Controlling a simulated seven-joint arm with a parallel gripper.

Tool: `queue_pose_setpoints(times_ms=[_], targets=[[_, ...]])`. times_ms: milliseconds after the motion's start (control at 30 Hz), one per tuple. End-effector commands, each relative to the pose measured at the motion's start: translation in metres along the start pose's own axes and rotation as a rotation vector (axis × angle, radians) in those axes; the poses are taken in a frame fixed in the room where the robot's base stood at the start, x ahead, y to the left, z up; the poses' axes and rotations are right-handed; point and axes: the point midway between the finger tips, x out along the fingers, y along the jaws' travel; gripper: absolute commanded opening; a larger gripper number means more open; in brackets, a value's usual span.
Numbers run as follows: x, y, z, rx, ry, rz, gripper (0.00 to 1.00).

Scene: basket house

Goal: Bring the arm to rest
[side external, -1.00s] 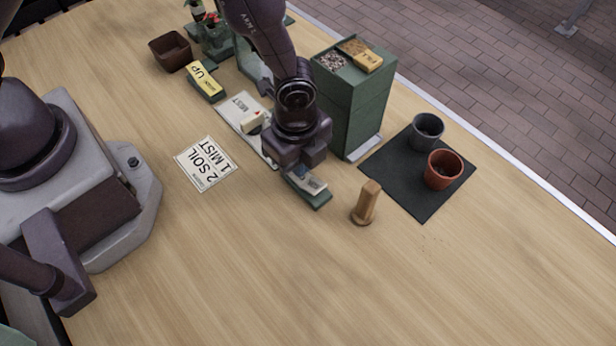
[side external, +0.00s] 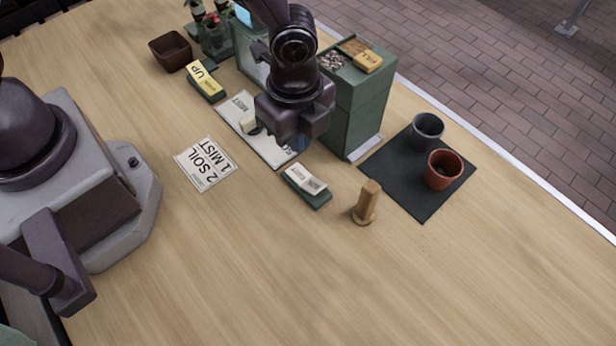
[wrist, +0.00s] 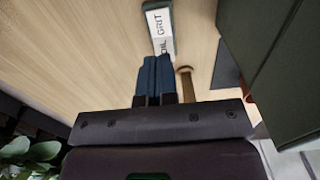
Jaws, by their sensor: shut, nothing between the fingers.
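My gripper (wrist: 155,78) shows in the wrist view with its two blue fingers pressed together and nothing between them. In the side view my arm hangs over the white mist panel, left of the green cabinet, and its fingertips are hidden behind the wrist. A green block with a white label (side external: 307,185) lies on the table below and to the right of my wrist, apart from it. The same block shows beyond the fingertips in the wrist view (wrist: 161,30).
A wooden peg (side external: 367,202) stands near the block. A green cabinet (side external: 358,105) rises close on the right. A grey pot (side external: 427,131) and a terracotta pot (side external: 443,170) stand on a black mat (side external: 396,186). A card (side external: 205,164) lies left. The front table is clear.

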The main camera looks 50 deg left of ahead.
Motion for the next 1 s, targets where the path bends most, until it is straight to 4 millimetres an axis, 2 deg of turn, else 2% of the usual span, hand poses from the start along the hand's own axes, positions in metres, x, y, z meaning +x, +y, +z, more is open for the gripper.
queue_pose_setpoints(times_ms=[267, 367, 467, 767, 1000], targets=[[0.000, 0.000, 0.000, -0.019, -0.001, 0.002, 0.00], [0.001, 0.005, 0.003, -0.095, -0.017, 0.023, 0.00], [-0.001, 0.021, 0.014, -0.233, -0.060, 0.071, 0.00], [-0.085, 0.034, 0.065, -0.726, -0.052, 0.022, 0.00], [-0.160, 0.057, 0.118, -1.134, 0.055, -0.076, 0.00]])
